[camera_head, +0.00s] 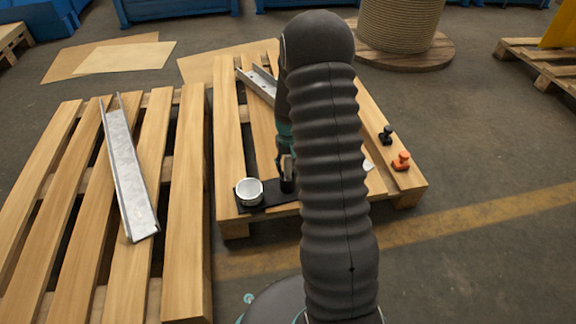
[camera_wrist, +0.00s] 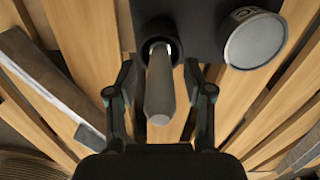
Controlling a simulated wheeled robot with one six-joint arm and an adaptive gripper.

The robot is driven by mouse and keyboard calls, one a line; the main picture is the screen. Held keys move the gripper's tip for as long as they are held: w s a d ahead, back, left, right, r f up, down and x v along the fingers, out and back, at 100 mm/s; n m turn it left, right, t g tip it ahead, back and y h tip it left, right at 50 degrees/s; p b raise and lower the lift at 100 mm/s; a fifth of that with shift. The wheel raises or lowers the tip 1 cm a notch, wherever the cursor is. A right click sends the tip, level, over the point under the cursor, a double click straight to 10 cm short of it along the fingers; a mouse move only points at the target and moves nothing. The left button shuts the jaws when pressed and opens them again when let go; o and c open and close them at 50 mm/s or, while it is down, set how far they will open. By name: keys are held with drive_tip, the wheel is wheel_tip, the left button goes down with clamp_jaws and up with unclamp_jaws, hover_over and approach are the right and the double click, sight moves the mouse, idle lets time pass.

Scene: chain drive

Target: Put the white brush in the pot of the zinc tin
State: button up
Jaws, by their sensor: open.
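A grey rod with a rounded end (camera_wrist: 160,90), which looks like the brush's handle, stands in a black round holder (camera_wrist: 172,30). A pale ring shows at its base; I cannot make out bristles. My gripper (camera_wrist: 159,97) is open, one finger on each side of the rod with gaps. In the head view my gripper (camera_head: 287,160) is low over the pallet, mostly hidden by my arm. The zinc tin (camera_head: 249,191), a round pale metal pot, stands left of the black holder (camera_head: 288,186). In the wrist view the tin (camera_wrist: 255,41) is at upper right.
Tin and holder stand on a black board (camera_head: 262,207) at the pallet's near edge. A metal channel (camera_head: 259,85) lies further back. A black piece (camera_head: 386,134) and an orange piece (camera_head: 401,161) sit at right. Another pallet (camera_head: 182,210) with a metal channel (camera_head: 126,170) is at left.

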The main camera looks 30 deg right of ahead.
wheel_tip(320, 180, up, 12)
drive_tip(key=shift+f+p, duration=0.2)
drive_tip(key=shift+p, duration=0.55)
drive_tip(key=s+a+r+n+t, duration=0.1)
drive_tip(key=s+a+r, duration=0.4)
drive_tip(key=r, duration=0.3)
drive_tip(key=s+a+r+t, duration=0.2)
drive_tip(key=s+a+r, duration=0.3)
drive_tip(key=r, duration=0.4)
drive_tip(key=s+a+r+t, duration=0.1)
drive_tip(key=s+a+r, duration=0.1)
drive_tip(key=s, duration=0.6)
drive_tip(key=s+a+r+n+t, duration=0.1)
drive_tip(key=s+a+r, duration=0.2)
drive_tip(key=s, duration=0.6)
drive_tip(key=shift+s+a+t, duration=0.3)
drive_tip(key=shift+a, duration=0.5)
wheel_tip(320, 180, up, 5)
drive_tip(key=p, duration=0.5)
drive_tip(key=shift+r, duration=0.1)
